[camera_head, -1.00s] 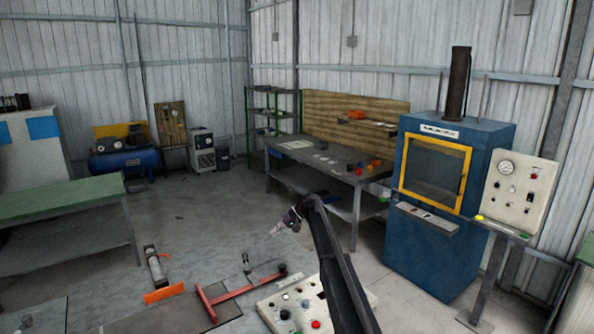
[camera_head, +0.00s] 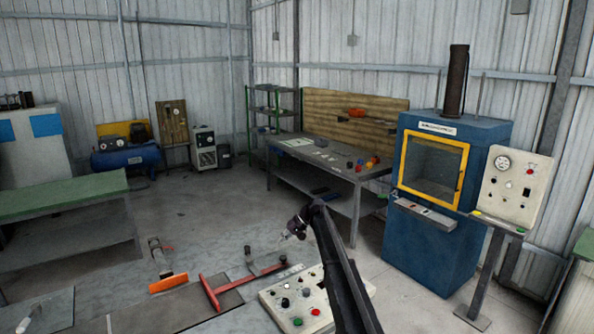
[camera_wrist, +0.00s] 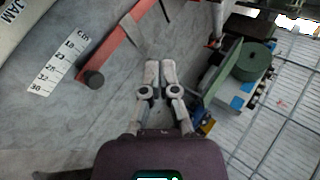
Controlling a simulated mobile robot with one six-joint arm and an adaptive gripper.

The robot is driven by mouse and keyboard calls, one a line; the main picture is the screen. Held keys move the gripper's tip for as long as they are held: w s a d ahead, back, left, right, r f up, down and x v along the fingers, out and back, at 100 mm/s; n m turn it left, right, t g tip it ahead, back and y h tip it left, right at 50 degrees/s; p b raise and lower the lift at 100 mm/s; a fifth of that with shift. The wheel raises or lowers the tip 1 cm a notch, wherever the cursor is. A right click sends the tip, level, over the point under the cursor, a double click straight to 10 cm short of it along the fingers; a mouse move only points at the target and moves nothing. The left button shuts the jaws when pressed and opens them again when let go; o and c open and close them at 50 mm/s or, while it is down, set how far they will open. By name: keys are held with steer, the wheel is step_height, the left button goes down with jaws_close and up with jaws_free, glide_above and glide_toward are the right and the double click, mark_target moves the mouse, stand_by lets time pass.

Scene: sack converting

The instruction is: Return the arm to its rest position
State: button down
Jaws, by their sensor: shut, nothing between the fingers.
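My gripper (camera_head: 287,237) is at the end of my dark arm, raised over the near workbench, left of the control panel box. In the wrist view my gripper (camera_wrist: 154,88) has its two light fingers together, with nothing between them. The red bar tool (camera_wrist: 110,45) lies on the grey bench top at upper left of that view. My gripper looks apart from it, and holds nothing.
A control box (camera_head: 300,298) with coloured buttons sits beside my arm. The red bar tool (camera_head: 235,284) and an orange-ended tool (camera_head: 168,283) lie on the bench. A blue oven (camera_head: 430,235) and a gauge panel (camera_head: 513,190) stand to the right.

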steer(key=s+d+f+h+b, duration=0.1)
steer(key=s+d+f, duration=0.2)
steer(key=s, duration=0.5)
steer(key=s+d+f+h+b, duration=0.2)
steer(key=s+d, duration=0.3)
steer(key=s, duration=0.4)
steer(key=s+d+f+m+t+h+b, duration=0.1)
steer(key=s+d+f, duration=0.3)
steer(key=s, duration=0.4)
steer(key=shift+s+d+f+h+b, duration=0.2)
steer(key=shift+d+f+h+b, duration=0.25)
steer(key=shift+b, duration=0.1)
steer(key=s+d+f+h+b, duration=0.2)
steer(key=s+d, duration=0.3)
steer(key=s, duration=0.5)
steer(key=s+d+f+h+b, duration=0.2)
steer(key=s+d, duration=0.3)
steer(key=s, duration=0.6)
steer(key=shift+s+f+m+t, duration=0.2)
steer(key=shift+f+m+t, duration=0.15)
steer(key=shift+f, duration=0.3)
